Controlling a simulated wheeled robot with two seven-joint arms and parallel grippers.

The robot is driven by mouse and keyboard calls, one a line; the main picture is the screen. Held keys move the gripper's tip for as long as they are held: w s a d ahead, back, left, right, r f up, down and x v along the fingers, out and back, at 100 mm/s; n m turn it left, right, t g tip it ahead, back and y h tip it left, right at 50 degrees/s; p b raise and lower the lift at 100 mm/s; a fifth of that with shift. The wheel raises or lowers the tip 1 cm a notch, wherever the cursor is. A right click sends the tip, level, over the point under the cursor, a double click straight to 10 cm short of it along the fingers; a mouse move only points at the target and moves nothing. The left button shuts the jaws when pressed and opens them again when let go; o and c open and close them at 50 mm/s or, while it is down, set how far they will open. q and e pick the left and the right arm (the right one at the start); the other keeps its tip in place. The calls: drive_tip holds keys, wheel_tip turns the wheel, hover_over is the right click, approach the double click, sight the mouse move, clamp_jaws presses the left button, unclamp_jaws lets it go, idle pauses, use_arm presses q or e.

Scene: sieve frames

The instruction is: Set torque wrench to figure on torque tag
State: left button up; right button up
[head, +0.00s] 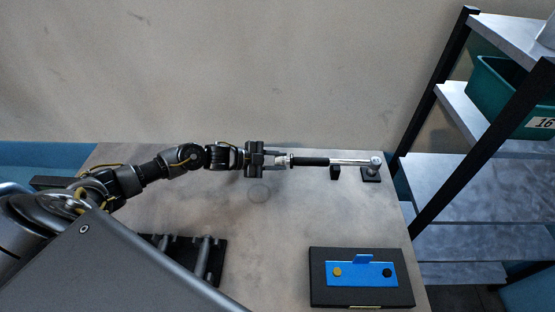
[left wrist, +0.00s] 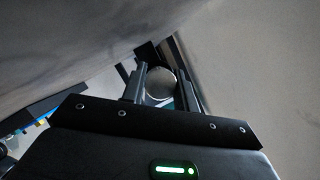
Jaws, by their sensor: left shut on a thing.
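The torque wrench (head: 309,161) lies level across the back of the table, with a dark grip on the left and a silver shaft and head on the right. Its head rests on a small black stand (head: 370,174), and its shaft on a black support (head: 335,173). My left gripper (head: 279,161) is shut on the left end of the wrench. In the left wrist view the round silver end of the wrench (left wrist: 160,83) sits between the two fingers. No scale figure is readable. No torque tag can be made out for sure. My right gripper is not in view.
A black box with a blue panel (head: 345,282) and two round knobs stands at the front right. A dark rack (head: 214,262) is at the front left, partly hidden by my body. A metal shelf with a green bin (head: 497,95) marked 16 stands right. The table's middle is clear.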

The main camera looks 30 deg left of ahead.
use_arm(q)
drive_tip(key=shift+r+n+g+p, duration=0.15)
drive_tip(key=shift+n+g+p, duration=0.5)
drive_tip(key=shift+n, duration=0.25)
drive_tip(key=shift+w+n+g+h, duration=0.1)
drive_tip(key=shift+n+g+h, duration=0.2)
drive_tip(key=shift+n+g, duration=0.95)
drive_tip(key=shift+n, duration=0.45)
drive_tip(key=shift+f+n+g+h+b, duration=0.2)
drive_tip(key=shift+n+g+h+b, duration=0.35)
drive_tip(key=shift+n, duration=0.35)
drive_tip(key=o, duration=1)
